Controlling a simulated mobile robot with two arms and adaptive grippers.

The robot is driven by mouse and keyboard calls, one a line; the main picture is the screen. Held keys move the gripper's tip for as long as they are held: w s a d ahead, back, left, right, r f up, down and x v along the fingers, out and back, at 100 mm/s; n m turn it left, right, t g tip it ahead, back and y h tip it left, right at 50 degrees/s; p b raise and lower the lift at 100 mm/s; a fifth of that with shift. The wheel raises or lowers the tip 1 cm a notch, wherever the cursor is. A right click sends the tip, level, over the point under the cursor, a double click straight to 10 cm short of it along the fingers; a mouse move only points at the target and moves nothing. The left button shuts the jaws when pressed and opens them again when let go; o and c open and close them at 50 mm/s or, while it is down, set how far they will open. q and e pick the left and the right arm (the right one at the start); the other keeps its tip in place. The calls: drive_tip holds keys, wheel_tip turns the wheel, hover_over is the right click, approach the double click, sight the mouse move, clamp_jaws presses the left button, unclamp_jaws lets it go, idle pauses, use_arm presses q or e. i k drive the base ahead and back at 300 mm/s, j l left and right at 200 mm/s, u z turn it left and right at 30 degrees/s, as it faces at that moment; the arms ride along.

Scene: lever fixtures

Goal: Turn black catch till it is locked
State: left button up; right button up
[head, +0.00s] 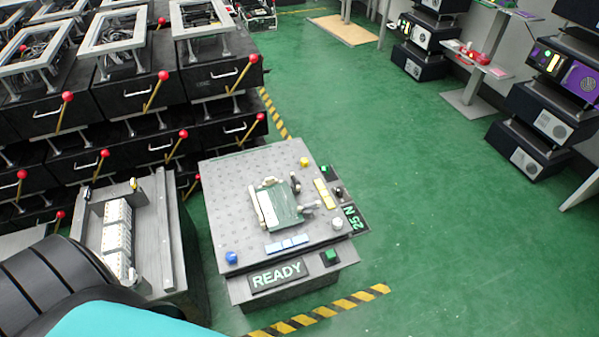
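A grey workstation (225,190) with a perforated top stands in the middle of the floor. A green plate (283,207) sits on it, with a pale bar along its left side. Small dark and grey catch-like parts (296,185) lie at the plate's right edge; they are too small to tell which is the black catch or whether it is locked. A black knob (337,192) is at the workstation's right edge. Neither of my grippers shows in the head view.
Blue, yellow and white knobs and a "READY" panel (277,276) are on the workstation. A "25 N" display (355,218) is on its right side. Left are a cart with white modules (117,238) and stacked dark drawers with red-knobbed levers (222,75). Green floor (430,200) is clear at right.

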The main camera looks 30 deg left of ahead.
sight(295, 185)
drive_tip(key=i+u, duration=0.1)
drive_tip(key=u, duration=0.35)
drive_tip(key=l+u, duration=0.1)
drive_tip(key=u, duration=0.35)
drive_tip(key=i+l+u, duration=0.1)
drive_tip(key=u, duration=0.3)
drive_tip(key=l+u, duration=0.15)
drive_tip(key=u, duration=0.3)
drive_tip(key=l+u, duration=0.1)
drive_tip(key=u, duration=0.35)
drive_tip(key=l+u, duration=0.25)
drive_tip(key=l, duration=0.3)
drive_tip(key=k+l+u, duration=0.2)
drive_tip(key=l, duration=0.3)
drive_tip(key=l+u, duration=0.25)
drive_tip(key=l, duration=0.7)
drive_tip(key=k, duration=0.05)
